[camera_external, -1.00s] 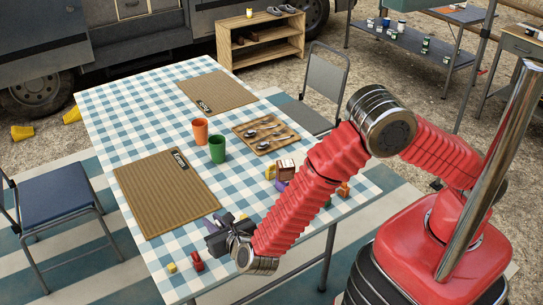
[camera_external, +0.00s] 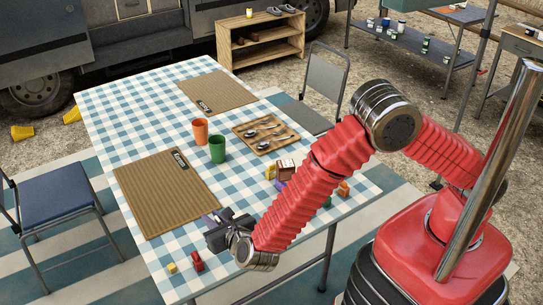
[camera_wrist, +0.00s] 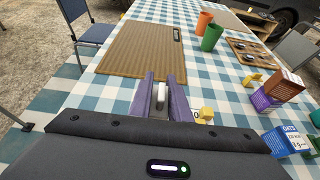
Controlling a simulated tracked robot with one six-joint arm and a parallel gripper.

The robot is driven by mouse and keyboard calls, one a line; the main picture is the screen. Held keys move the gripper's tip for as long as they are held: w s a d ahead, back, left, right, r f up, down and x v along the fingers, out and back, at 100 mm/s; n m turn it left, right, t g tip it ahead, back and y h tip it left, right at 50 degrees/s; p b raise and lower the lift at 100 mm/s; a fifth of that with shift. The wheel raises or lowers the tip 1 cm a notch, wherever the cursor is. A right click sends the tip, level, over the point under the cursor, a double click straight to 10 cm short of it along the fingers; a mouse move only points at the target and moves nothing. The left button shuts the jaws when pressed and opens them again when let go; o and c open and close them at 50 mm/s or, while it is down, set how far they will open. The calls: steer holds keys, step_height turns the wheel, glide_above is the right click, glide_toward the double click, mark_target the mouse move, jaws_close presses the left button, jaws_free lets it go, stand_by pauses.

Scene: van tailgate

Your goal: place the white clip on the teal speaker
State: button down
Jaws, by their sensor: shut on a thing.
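My gripper (camera_external: 222,215) is low over the near end of the checked table (camera_external: 130,135). In the wrist view, its two purple fingers (camera_wrist: 160,97) are shut on a small white piece, which looks like the white clip (camera_wrist: 161,97). The clip is hidden by the gripper in the external view. I cannot pick out the teal speaker for certain in either view; part of the table's near end is hidden behind my arm.
A ribbed brown mat (camera_external: 165,195) lies beyond my gripper. Orange (camera_external: 200,131) and green (camera_external: 217,149) cups stand by a cutlery tray (camera_external: 250,132). Small boxes (camera_external: 286,168) cluster behind my arm. Yellow (camera_external: 172,268) and red (camera_external: 197,262) pieces lie near the front edge.

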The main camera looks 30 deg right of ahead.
steer(key=w+d+r+m+g+h, duration=0.1)
steer(key=w+d+r+m+h, duration=0.1)
steer(key=w+d, duration=0.5)
steer(key=w+d+r+m+h, duration=0.2)
steer(key=w+d+h, duration=0.15)
steer(key=d, duration=0.75)
steer(key=w+d+r+m+g+h, duration=0.15)
steer(key=w+d, duration=0.35)
steer(key=d, duration=0.5)
steer(key=s+d+r+m+g+h, duration=0.1)
steer(key=d+m+g+h, duration=0.3)
steer(key=d, duration=1.2)
steer(key=s+d+m+g+h, duration=0.1)
steer(key=s+d+m, duration=0.3)
steer(key=s+d, duration=0.4)
steer(key=shift+d+r+g+h, duration=0.15)
steer(key=shift+d+g+h, duration=0.15)
steer(key=shift+d+g, duration=0.45)
steer(key=shift+d, duration=0.15)
steer(key=shift+f, duration=2.9)
